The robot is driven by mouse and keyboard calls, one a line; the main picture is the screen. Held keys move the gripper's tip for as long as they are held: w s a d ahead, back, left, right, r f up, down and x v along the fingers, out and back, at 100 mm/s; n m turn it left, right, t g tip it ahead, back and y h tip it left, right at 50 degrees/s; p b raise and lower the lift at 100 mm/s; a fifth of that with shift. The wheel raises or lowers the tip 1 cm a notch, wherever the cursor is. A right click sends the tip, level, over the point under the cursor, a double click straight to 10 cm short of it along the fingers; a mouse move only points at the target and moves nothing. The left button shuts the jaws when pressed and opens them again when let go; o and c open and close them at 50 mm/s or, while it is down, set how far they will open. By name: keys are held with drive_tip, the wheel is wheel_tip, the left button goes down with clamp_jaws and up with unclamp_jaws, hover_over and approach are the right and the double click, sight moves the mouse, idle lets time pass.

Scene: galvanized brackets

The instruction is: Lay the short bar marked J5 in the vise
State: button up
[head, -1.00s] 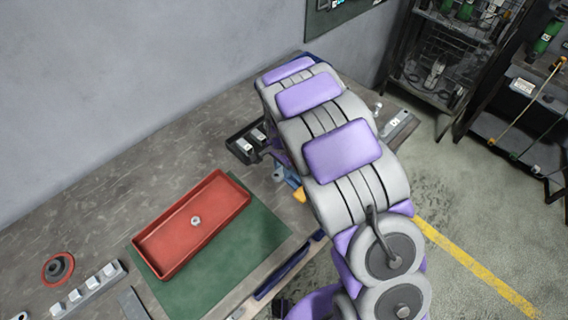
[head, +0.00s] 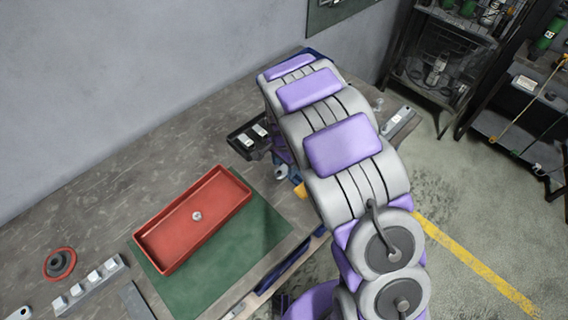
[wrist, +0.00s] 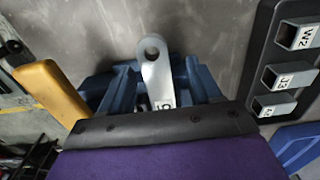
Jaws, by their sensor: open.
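The blue vise (wrist: 121,92) is in the wrist view at centre. A flat silver bar with a round hole in its end (wrist: 154,70) lies at the vise's jaws; its label is partly hidden, so I cannot tell if it is J5. My gripper (wrist: 160,128), its purple pad and black lip filling the bottom of the wrist view, is open and covers the bar's lower end. I cannot tell whether it touches the bar. In the head view my arm hides most of the vise.
A black rack (wrist: 253,60) at right holds bars marked W2, J3 and one unclear mark. A yellow part (wrist: 48,88) stands left of the vise. A red tray (head: 165,262) on a green mat (head: 215,285) and a labelled bracket strip (head: 92,287) lie on the bench.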

drive_tip(key=shift+d, duration=0.1)
drive_tip(key=shift+r, duration=0.3)
wheel_tip(320, 180, up, 17)
drive_tip(key=p, duration=0.2)
drive_tip(key=shift+f+p, duration=0.15)
drive_tip(key=shift+p, duration=0.25)
